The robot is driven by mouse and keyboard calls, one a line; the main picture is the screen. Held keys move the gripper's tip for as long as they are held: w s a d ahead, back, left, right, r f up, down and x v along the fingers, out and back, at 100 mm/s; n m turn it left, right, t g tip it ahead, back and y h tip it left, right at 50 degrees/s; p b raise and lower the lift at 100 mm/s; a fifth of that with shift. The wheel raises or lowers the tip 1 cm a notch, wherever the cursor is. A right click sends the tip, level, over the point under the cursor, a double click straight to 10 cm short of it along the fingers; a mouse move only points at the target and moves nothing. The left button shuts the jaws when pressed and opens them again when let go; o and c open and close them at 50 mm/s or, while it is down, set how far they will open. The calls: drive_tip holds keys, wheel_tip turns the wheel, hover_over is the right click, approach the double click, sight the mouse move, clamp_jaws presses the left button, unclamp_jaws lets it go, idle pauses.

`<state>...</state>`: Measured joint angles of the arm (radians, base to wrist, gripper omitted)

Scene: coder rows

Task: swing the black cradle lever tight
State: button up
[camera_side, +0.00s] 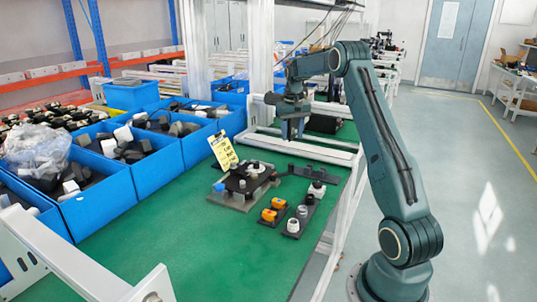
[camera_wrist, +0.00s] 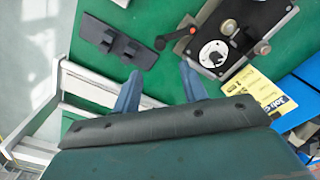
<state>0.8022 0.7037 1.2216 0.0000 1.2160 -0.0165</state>
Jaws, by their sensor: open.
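The cradle fixture (camera_side: 243,186) stands on the green bench, a black plate on a grey base. In the wrist view the fixture (camera_wrist: 240,25) is at the upper right, with a round white dial on it. A dark lever (camera_wrist: 178,36) with a reddish pivot sticks out from its left side and ends in a black knob. I take it for the black cradle lever; how tight it is cannot be told. My gripper (camera_side: 293,132) is open and empty, in the air above and beyond the fixture. Its fingers (camera_wrist: 160,80) show apart, clear of the lever.
A black rack (camera_wrist: 119,42) lies left of the lever. A yellow card (camera_side: 223,151) stands behind the fixture. Orange parts (camera_side: 272,210) and a dark tray are at its right front. Blue bins (camera_side: 110,195) line the left; a white frame (camera_side: 310,148) stands behind.

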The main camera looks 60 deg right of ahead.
sight(291, 164)
wheel_tip(291, 164, down, 12)
drive_tip(key=shift+f, duration=0.25)
idle(0.4)
drive_tip(key=shift+c, duration=0.2)
clamp_jaws()
